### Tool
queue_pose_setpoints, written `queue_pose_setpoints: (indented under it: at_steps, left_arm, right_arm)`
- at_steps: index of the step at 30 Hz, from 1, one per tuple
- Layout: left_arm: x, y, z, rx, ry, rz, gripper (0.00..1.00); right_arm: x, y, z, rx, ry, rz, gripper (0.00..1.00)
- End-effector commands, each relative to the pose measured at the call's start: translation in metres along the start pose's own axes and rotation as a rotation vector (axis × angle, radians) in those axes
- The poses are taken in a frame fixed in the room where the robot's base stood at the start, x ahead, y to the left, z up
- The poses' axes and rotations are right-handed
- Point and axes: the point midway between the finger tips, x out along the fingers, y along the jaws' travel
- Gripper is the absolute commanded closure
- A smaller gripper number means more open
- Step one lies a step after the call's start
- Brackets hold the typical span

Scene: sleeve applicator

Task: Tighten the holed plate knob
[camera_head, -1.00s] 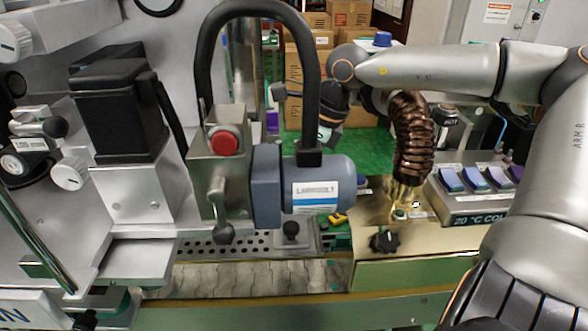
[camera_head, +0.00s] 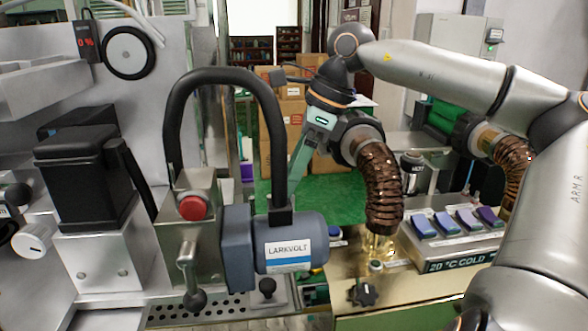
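The holed plate (camera_head: 213,311) is a metal strip with rows of dark holes, low in the view below the grey motor. A small black knob (camera_head: 267,288) stands on the plate's right end, just below the motor. Whether it is tight cannot be seen. My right arm reaches in from the right, with its wrist up behind the black looped hose. My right gripper (camera_head: 301,156) points down behind the motor, well above and beyond the knob. Its fingertips are largely hidden by the hose, so its opening is unclear. My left gripper is out of view.
The grey motor (camera_head: 290,246) and black looped hose (camera_head: 178,112) stand over the plate. A ball-ended lever (camera_head: 189,268) hangs left of the knob. A bronze corrugated hose (camera_head: 378,185) and a black star knob (camera_head: 363,293) are right. Cartons (camera_head: 290,110) stand behind.

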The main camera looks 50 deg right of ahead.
Motion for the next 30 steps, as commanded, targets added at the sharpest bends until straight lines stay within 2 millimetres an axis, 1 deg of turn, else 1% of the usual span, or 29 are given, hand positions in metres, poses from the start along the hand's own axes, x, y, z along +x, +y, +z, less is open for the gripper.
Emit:
queue_pose_setpoints:
  at_steps: [3, 11, 14, 17, 20, 23, 27, 30]
  left_arm:
    - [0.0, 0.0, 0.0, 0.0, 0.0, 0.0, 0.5]
    - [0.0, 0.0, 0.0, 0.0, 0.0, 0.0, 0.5]
    - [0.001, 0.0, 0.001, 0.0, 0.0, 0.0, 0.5]
    - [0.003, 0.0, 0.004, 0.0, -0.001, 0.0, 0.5]
    - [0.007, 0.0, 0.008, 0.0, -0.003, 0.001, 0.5]
    - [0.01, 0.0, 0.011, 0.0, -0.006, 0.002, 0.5]
    - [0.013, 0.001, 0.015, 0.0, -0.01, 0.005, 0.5]
    - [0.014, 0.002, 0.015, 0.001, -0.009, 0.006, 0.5]
  right_arm:
    - [-0.004, 0.0, 0.0, 0.0, 0.001, 0.001, 0.25]
    - [-0.004, 0.0, 0.0, -0.001, 0.001, 0.001, 0.25]
    - [-0.005, -0.002, -0.001, -0.026, 0.019, -0.003, 0.25]
    - [-0.006, -0.007, 0.0, -0.116, 0.076, -0.009, 0.25]
    - [-0.007, -0.012, 0.006, -0.275, 0.16, 0.001, 0.25]
    - [-0.005, -0.012, 0.019, -0.461, 0.243, 0.035, 0.25]
    - [0.003, -0.007, 0.04, -0.694, 0.324, 0.104, 0.25]
    - [0.009, -0.002, 0.051, -0.81, 0.353, 0.147, 0.25]
